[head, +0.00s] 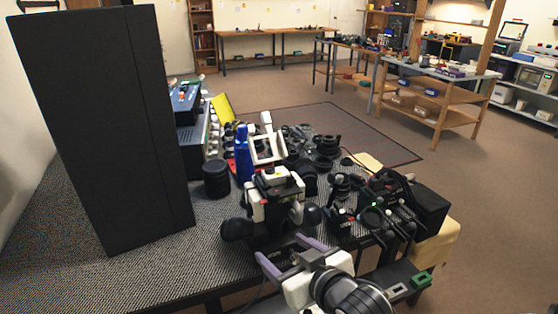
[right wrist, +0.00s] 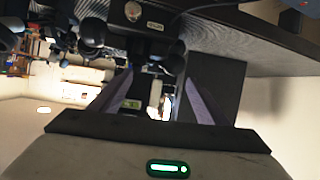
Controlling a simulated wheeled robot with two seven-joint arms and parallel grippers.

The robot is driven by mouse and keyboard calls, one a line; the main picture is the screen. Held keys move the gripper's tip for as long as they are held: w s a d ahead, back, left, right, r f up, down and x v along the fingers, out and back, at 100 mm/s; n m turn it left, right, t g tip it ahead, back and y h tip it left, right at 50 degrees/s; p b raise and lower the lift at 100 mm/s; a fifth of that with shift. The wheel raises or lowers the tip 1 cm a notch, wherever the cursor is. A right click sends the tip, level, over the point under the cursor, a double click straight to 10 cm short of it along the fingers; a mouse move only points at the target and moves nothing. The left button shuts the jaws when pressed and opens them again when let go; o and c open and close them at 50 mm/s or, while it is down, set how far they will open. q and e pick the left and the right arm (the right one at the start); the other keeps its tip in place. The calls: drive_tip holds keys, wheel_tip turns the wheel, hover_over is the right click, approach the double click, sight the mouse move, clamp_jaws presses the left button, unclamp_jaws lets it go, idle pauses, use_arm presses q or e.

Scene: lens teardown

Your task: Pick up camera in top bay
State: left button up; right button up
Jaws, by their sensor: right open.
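My right gripper (head: 279,246) has purple fingers spread apart at the table's front edge, with nothing between them. In the right wrist view the same gripper (right wrist: 158,82) is open and the picture is upside down. Just beyond it in the head view stands a black-and-white device (head: 275,190) with a dark base and round black knobs. A dark block with a small label (right wrist: 150,18) shows close by in the right wrist view. I cannot tell for certain which dark item is the camera, or which bay is the top one. My left gripper is not in view.
A tall black cabinet (head: 105,130) stands on the left of the grey textured table (head: 140,278). A black cylinder (head: 216,179), a blue bottle (head: 243,153) and several dark lens parts crowd the middle and right. The table's front left is clear.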

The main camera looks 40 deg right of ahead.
sight(279, 176)
drive_tip(key=w+d+r+t, duration=0.1)
drive_tip(key=w+d+r, duration=0.1)
drive_tip(key=r, duration=0.2)
drive_tip(key=w+d+r+m+t+h, duration=0.1)
drive_tip(key=w+d+r, duration=0.1)
drive_tip(key=r, duration=0.2)
drive_tip(key=w+d+r+h+p, duration=0.1)
drive_tip(key=w+r, duration=0.1)
drive_tip(key=r, duration=0.2)
drive_tip(key=shift+w+d+m+t, duration=0.2)
drive_tip(key=shift+d+m+t, duration=0.2)
drive_tip(key=p+x, duration=0.1)
drive_tip(key=x, duration=0.4)
drive_tip(key=shift+w+f, duration=0.2)
drive_tip(key=shift+w, duration=0.2)
drive_tip(key=c, duration=1.2)
